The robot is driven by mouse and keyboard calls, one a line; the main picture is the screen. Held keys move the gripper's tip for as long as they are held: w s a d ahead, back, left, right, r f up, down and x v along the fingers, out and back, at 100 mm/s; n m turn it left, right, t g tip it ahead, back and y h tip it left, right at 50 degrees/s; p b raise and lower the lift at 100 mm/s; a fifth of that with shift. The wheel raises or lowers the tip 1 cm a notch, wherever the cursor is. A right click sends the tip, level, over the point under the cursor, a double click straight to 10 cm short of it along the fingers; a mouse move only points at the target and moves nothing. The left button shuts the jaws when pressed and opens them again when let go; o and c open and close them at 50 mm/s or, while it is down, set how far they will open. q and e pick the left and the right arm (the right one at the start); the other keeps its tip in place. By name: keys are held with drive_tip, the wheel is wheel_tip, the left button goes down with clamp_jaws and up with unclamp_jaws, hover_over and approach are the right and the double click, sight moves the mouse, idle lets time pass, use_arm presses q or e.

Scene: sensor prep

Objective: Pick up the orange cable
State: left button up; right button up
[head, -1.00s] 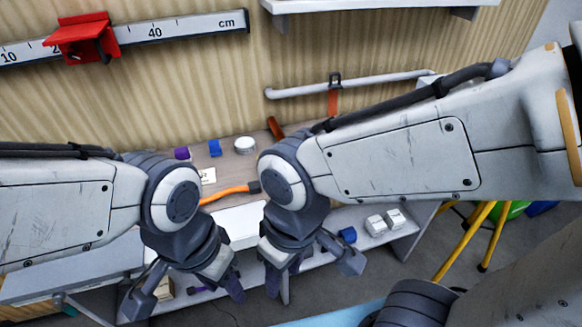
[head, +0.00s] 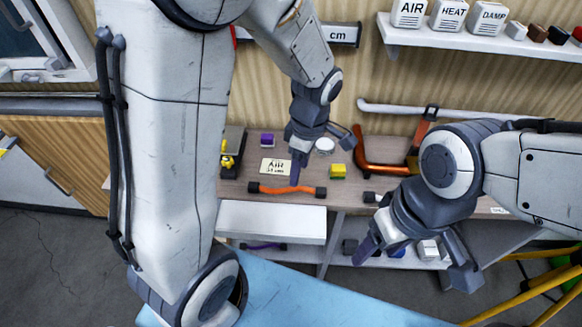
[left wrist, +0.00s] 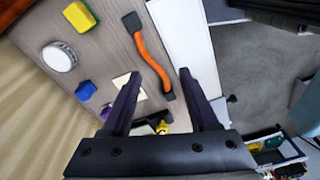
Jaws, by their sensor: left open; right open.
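The orange cable (head: 287,189) lies on the wooden bench top near its front edge, with a black connector at each end. It also shows in the left wrist view (left wrist: 152,58), passing between my finger lines, one connector near the right finger. My left gripper (head: 296,177) points down at the middle of the cable in the head view. In the left wrist view its dark fingers (left wrist: 160,78) are spread, with nothing gripped; whether they touch the cable I cannot tell. My right gripper (head: 367,247) is open and empty, in front of the bench at right.
On the bench are a label card (head: 275,167), a purple block (head: 267,140), a yellow block (head: 338,171), a white round puck (head: 324,146) and a curved orange-and-black tool (head: 378,168). A white panel (head: 270,222) runs below the bench's front edge.

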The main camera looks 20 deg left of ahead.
sight(287, 188)
use_arm(q)
drive_tip(key=a+f+n, duration=0.1)
drive_tip(key=w+a+f+n, duration=0.1)
drive_tip(key=f, duration=0.1)
drive_tip(key=a+f+n+p, duration=0.1)
drive_tip(key=shift+w+f+n, duration=0.15)
drive_tip(key=shift+w+n, duration=0.1)
drive_tip(key=shift+n, duration=0.15)
drive_tip(key=shift+a+f+p, duration=0.15)
drive_tip(key=shift+f+p, duration=0.1)
drive_tip(key=shift+f, duration=1.3)
drive_tip(key=shift+a+f+p, duration=0.1)
drive_tip(key=shift+f+p, duration=0.15)
drive_tip(key=shift+f, duration=1.3)
clamp_jaws()
use_arm(e)
wheel_tip(287, 188, up, 3)
drive_tip(key=shift+f, duration=0.1)
